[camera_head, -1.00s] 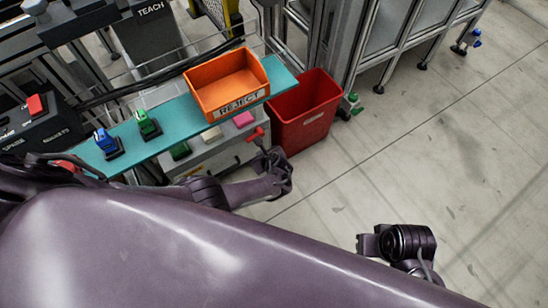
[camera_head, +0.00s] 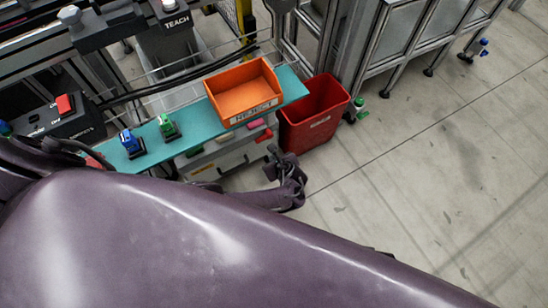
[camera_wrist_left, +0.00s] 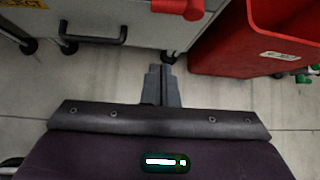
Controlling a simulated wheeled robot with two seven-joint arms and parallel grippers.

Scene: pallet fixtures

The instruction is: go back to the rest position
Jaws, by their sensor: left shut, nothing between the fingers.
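My left gripper (camera_head: 272,157) is in front of the teal bench, near the red bin, with its fingers pointing away from me. In the left wrist view its two grey fingers (camera_wrist_left: 161,72) are together with nothing between them. They are over the floor, in front of a light drawer cabinet. A large purple part of my own body fills the lower part of the head view. It hides most of my left arm. My right gripper does not show.
A teal shelf (camera_head: 196,121) carries an orange REJECT tray (camera_head: 245,88), a blue fixture (camera_head: 131,143) and a green one (camera_head: 168,127). A red bin (camera_head: 315,112) stands at its right end. A red handle (camera_wrist_left: 180,8) sticks out near the gripper. Open floor (camera_head: 440,170) lies right.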

